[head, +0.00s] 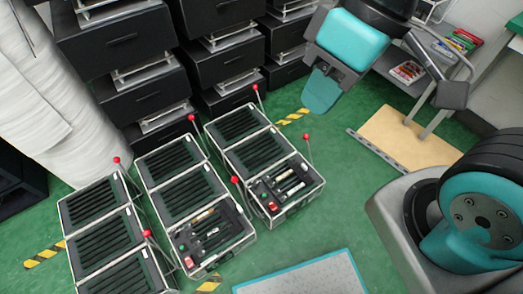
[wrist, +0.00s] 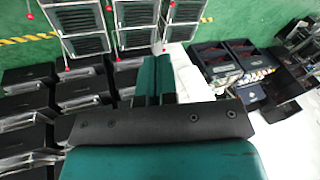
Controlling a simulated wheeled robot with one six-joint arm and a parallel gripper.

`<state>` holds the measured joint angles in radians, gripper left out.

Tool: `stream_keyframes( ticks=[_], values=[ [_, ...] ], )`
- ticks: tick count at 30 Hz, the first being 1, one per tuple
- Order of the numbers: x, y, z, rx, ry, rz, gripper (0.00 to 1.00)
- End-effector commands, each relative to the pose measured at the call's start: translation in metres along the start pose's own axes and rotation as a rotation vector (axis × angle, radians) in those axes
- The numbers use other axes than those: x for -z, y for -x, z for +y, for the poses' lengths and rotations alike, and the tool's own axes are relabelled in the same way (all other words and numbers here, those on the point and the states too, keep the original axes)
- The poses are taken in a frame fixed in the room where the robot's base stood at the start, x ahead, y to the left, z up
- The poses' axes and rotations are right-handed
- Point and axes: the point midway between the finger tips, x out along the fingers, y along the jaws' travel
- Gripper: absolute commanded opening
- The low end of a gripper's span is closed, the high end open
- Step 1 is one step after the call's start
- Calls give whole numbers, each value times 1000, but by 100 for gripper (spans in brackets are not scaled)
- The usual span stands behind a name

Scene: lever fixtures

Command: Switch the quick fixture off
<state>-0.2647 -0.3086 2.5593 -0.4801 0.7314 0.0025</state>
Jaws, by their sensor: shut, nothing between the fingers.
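Several black lever fixtures stand in three rows on the floor, each with a thin rod tipped by a red ball. In the head view these are the left row (head: 102,235), the middle row (head: 178,188) and the right row (head: 240,128). I cannot tell which one is the quick fixture, as no label is readable. Red balls show at the right row (head: 306,137) and the middle row (head: 235,179). My gripper (head: 320,95) is shut and empty, above and to the right of the rows. In the wrist view its teal fingers (wrist: 154,78) are together, with fixtures (wrist: 136,14) beyond them.
Black drawer stacks (head: 120,45) stand behind the fixtures. A large white roll (head: 35,100) is at the left. A pale mat (head: 300,276) lies in front. A wooden board (head: 405,138) and shelves (head: 405,70) are at the right. Green floor (head: 330,190) is clear right of the rows.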

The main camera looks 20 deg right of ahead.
Motion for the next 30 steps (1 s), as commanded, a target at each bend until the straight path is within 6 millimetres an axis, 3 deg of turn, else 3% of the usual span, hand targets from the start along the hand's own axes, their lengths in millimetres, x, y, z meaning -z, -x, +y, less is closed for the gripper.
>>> stream_keyframes(
  ticks=[5, 8, 20, 30],
  values=[
    [3, -30, 15, -6, -75, -5, 0],
    [8, -62, 33, -15, -173, -12, 0],
    [29, -215, 121, -87, -669, -23, 0],
    [35, -356, 198, -172, -1071, -10, 0]
  ],
)
